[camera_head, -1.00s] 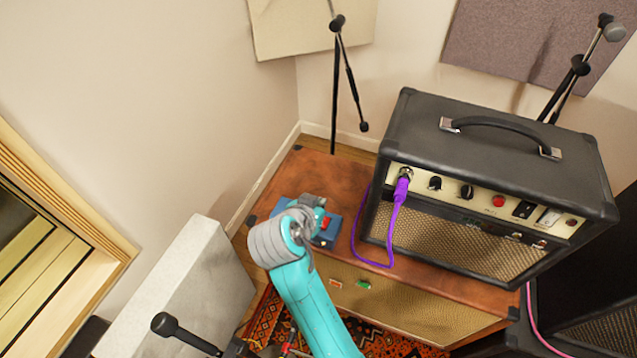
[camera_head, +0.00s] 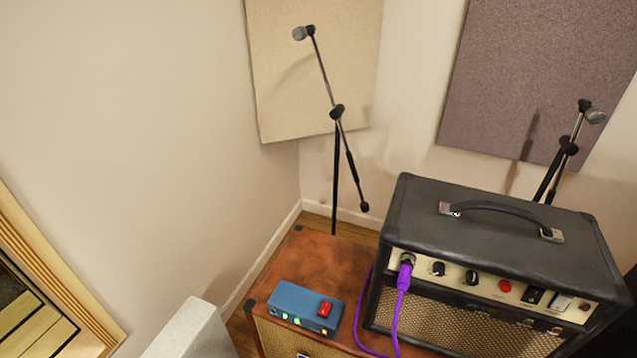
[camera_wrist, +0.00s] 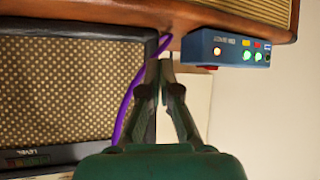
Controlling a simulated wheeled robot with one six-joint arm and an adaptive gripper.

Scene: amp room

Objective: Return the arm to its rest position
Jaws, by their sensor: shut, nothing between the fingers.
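My gripper (camera_wrist: 160,70) shows in the wrist view, its two fingers together with nothing between them. The arm is out of the head view. In the wrist view the picture is upside down: the blue box (camera_wrist: 228,46) lies beyond the fingertips to the right and the amp (camera_wrist: 70,90) to the left. The fingertips appear apart from both. In the head view the blue box (camera_head: 305,307), with a red switch on top and lit lights on its front, sits on the brown cabinet (camera_head: 335,262).
The black amp (camera_head: 490,230) stands on the cabinet with a purple cable (camera_head: 402,290) plugged into its front. Microphone stands (camera_head: 335,150) and (camera_head: 562,160) rise behind. A pale block (camera_head: 193,332) is at the lower left, near the bare wall.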

